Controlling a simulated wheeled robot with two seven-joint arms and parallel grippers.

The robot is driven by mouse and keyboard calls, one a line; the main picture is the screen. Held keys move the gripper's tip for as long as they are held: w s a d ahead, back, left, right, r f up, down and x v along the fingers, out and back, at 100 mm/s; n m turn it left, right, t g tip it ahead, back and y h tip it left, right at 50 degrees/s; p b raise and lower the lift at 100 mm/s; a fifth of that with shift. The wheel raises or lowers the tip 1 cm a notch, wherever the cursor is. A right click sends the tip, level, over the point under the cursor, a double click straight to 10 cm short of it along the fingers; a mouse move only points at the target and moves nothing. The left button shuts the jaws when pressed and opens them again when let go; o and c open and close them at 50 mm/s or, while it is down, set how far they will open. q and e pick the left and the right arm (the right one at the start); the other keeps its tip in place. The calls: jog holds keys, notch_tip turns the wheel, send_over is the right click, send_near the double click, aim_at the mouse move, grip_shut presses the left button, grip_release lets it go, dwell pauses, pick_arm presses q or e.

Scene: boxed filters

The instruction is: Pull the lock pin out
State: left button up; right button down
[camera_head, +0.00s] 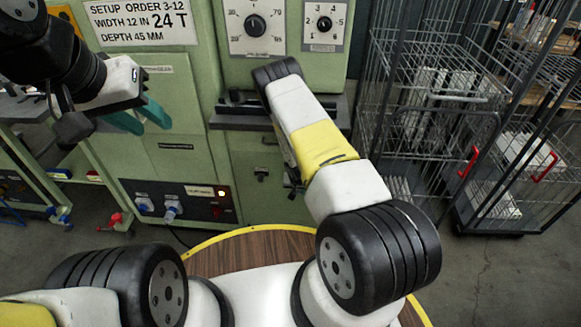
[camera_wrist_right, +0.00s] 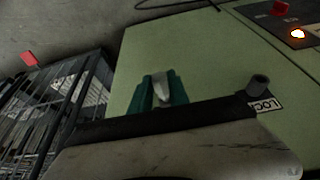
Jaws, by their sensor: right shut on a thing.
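In the right wrist view my right gripper (camera_wrist_right: 155,92) has its green fingers closed around a pale metal piece (camera_wrist_right: 164,86), which looks like the lock pin. Beside it, to the right, a short grey round sleeve (camera_wrist_right: 258,84) stands on the green panel next to a label whose visible letters read LOC. The held piece is apart from this sleeve in the picture. In the head view my right arm hides its gripper against the green machine (camera_head: 180,150). My left gripper (camera_head: 155,122) is empty, its green fingers apart, in front of the machine's left part.
A setup sign (camera_head: 140,22) and two dials, one (camera_head: 255,25) larger, are on the machine's upper front. A dark ledge (camera_head: 235,115) juts out below. Wire cage carts (camera_head: 430,95) stand to the right. Switches and a lit orange lamp (camera_head: 221,193) are low on the front.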

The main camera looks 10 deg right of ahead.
jog(key=shift+s+a, duration=0.25)
jog(key=shift+s, duration=0.55)
jog(key=shift+s+a, duration=0.2)
jog(key=shift+s, duration=0.65)
jog(key=shift+s+a, duration=0.25)
jog(key=shift+s, duration=0.55)
jog(key=shift+s, duration=0.2)
jog(key=s+a, duration=0.2)
jog(key=s, duration=0.6)
jog(key=shift+s+a, duration=0.25)
jog(key=shift+s, duration=0.05)
